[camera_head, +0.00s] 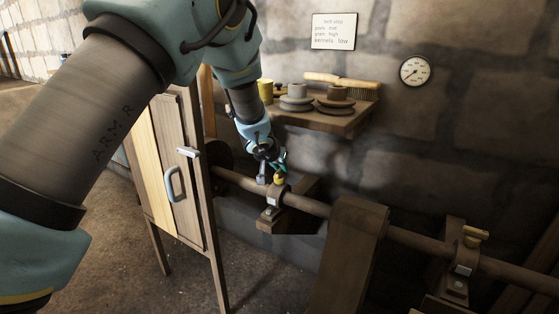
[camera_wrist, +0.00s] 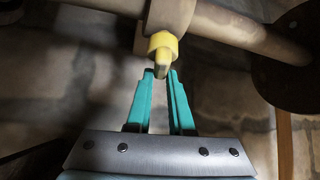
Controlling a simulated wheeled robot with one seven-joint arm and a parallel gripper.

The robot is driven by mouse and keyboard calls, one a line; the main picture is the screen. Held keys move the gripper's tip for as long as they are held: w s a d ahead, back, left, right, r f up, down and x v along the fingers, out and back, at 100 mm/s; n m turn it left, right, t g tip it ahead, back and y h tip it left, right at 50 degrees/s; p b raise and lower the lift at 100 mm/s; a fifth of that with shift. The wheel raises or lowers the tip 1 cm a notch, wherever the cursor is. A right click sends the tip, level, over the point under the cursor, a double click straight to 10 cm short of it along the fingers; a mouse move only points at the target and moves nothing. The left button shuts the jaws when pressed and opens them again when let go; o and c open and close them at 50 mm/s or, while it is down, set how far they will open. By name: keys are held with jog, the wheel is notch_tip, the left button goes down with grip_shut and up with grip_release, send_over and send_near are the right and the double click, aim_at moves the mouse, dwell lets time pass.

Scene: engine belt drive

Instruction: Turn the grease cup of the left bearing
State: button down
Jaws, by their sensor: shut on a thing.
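The left bearing (camera_head: 275,198) holds the long shaft on a wooden block. Its yellow grease cup (camera_head: 280,178) sits on top of it. My gripper (camera_head: 277,168) is at this cup, coming from above. In the wrist view the yellow cup (camera_wrist: 163,42) has a narrow tapered tip, and the two teal fingertips (camera_wrist: 161,74) are shut on that tip, one on each side. The collar of the cup stays clear beyond the fingertips. The bearing body (camera_wrist: 172,15) shows behind the cup.
A cabinet door (camera_head: 175,170) with a handle stands left.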

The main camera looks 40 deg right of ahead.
jog(key=r+m+g+p, duration=0.1)
jog(key=m+p, duration=0.1)
jog(key=p, duration=0.2)
jog(key=shift+g+h+p, duration=0.3)
jog(key=shift+p, duration=0.1)
jog(key=m+g+p, duration=0.2)
jog(key=m+p, duration=0.1)
jog(key=p, duration=0.6)
jog(key=m+p, duration=0.1)
jog(key=p, duration=0.1)
jog(key=m+g+p, duration=0.1)
jog(key=p, duration=0.1)
jog(key=shift+s+f+g, duration=0.2)
jog(key=shift+g, duration=0.1)
jog(key=shift+f+m+g+p, duration=0.3)
jog(key=shift+m+g+p, duration=0.75)
jog(key=shift+p, duration=0.55)
jog(key=shift+m, duration=0.25)
jog(key=c, duration=0.8)
grip_release()
